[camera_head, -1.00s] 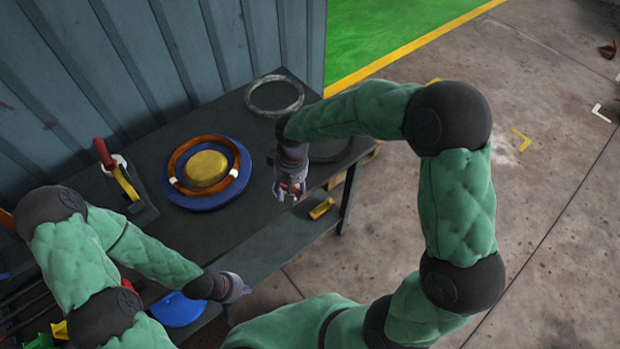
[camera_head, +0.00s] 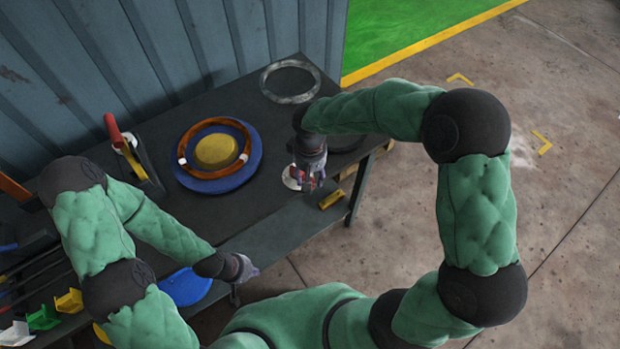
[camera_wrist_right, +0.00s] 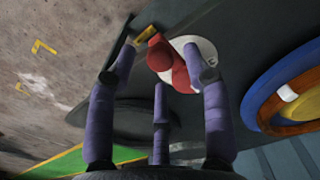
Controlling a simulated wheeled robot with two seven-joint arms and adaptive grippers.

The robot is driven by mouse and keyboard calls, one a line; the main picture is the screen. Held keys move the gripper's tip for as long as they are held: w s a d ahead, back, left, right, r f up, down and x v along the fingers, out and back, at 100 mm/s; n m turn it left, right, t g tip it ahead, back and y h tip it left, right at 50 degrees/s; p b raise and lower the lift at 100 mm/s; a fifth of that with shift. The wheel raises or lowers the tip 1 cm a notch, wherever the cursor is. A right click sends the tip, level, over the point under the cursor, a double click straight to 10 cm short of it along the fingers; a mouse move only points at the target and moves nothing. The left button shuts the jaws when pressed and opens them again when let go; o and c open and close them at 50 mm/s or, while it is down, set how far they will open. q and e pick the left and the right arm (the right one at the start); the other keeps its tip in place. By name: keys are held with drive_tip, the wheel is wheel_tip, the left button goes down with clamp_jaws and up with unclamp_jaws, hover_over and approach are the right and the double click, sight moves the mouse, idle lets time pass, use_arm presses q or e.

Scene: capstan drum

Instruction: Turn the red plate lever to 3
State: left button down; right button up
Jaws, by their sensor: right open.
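A red lever piece (camera_wrist_right: 168,62) lies over a white round plate (camera_wrist_right: 202,52) in the right wrist view, with a small yellow part beside it. In the head view, my right gripper (camera_head: 312,184) hides most of it, and the white plate (camera_head: 289,178) shows at its left edge. My right gripper's open fingers (camera_wrist_right: 165,75) spread around the red piece; contact cannot be told. My left gripper (camera_head: 244,268) hangs in front of the table's near edge, apart from the lever; its fingers are too small to read. No numbers are legible.
A blue disc (camera_head: 250,175) with a brown ring and yellow hub stands on the dark table (camera_head: 240,215). Another red-handled lever (camera_head: 113,132) stands to its left. A grey ring (camera_head: 290,66) lies behind. A yellow block (camera_head: 331,200) sits at the right front edge.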

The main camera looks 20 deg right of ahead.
drive_tip(key=shift+f, duration=0.75)
clamp_jaws()
